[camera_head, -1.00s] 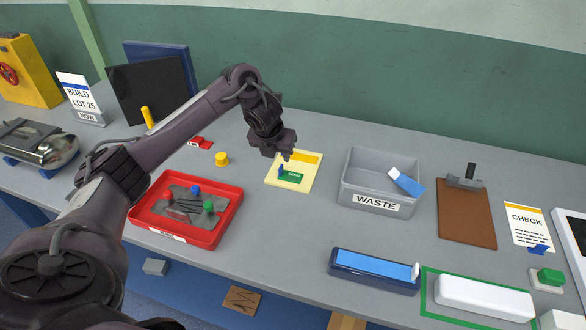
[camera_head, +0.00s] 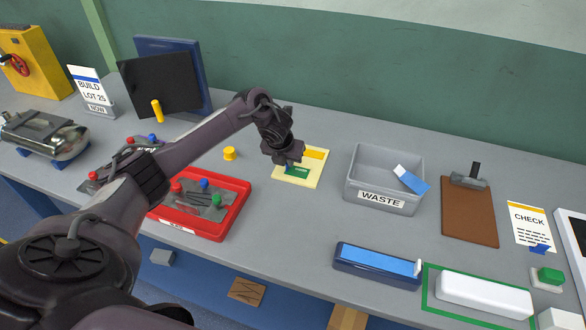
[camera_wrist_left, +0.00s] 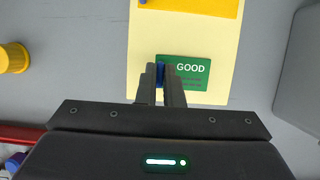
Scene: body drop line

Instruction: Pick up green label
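The green label (camera_head: 297,170) reads GOOD and lies on a pale yellow card (camera_head: 314,178) in the head view. It also shows in the left wrist view (camera_wrist_left: 190,70), with an upright blue tab (camera_wrist_left: 160,72) at its left end. My left gripper (camera_head: 289,165) is low over the card, pointing down. In the left wrist view its two fingers (camera_wrist_left: 159,68) are close together, one on each side of the blue tab, which fills the narrow gap. The label looks flat on the card. The head view hides the tab behind my gripper. My right gripper is out of view.
A yellow strip (camera_head: 315,153) lies along the card's far edge. A yellow knob (camera_head: 230,153) stands left of the card, and the red tray (camera_head: 238,208) is nearer. The grey WASTE bin (camera_head: 352,185) stands to the right. Bare table lies in front of the card.

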